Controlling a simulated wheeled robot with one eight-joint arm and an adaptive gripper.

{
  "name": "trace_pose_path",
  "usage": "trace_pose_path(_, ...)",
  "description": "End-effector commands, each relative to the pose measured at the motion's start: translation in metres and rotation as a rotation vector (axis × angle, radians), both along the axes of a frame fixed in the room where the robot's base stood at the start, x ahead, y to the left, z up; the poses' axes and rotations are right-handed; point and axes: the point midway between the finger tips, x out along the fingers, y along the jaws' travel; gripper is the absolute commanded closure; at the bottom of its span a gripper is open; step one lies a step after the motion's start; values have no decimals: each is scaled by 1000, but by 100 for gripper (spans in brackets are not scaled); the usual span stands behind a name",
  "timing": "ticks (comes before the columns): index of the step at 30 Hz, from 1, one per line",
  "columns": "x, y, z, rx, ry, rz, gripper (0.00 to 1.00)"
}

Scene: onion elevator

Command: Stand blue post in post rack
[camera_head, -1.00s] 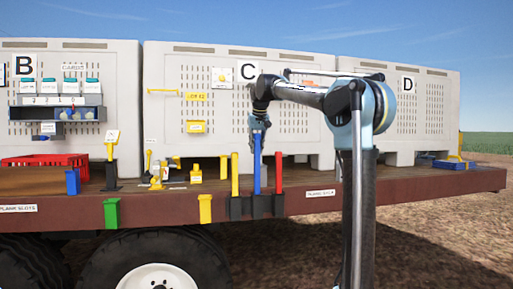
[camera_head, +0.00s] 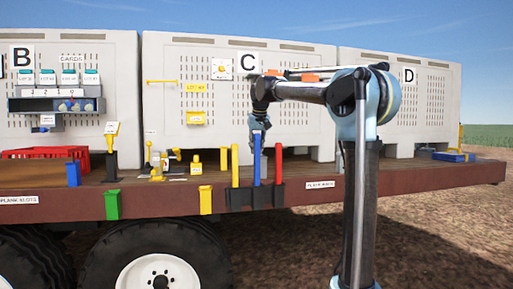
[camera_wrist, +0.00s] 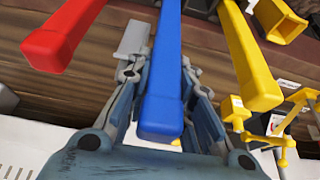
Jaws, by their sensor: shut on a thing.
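The blue post (camera_head: 257,165) is upright, between a yellow post (camera_head: 235,167) and a red post (camera_head: 278,166). Its lower end meets the middle socket of the black post rack (camera_head: 260,197) on the trailer's side; how deep it sits I cannot tell. My gripper (camera_head: 258,139) is shut on the blue post near its top. In the wrist view the blue post (camera_wrist: 168,75) runs between my fingers, with the red post (camera_wrist: 75,35) and yellow post (camera_wrist: 245,60) on either side, apart from them.
Large pale crates (camera_head: 300,120) stand close behind on the deck. Yellow fittings (camera_head: 165,165) lie left of the rack, a red crate (camera_head: 45,153) farther left. Green (camera_head: 112,205) and yellow (camera_head: 205,200) holders hang on the trailer edge.

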Motion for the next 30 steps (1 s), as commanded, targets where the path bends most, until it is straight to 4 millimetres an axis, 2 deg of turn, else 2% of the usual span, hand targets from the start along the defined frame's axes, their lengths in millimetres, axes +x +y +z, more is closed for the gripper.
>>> trace_pose_path(30,0,0,-37,0,0,0,100)
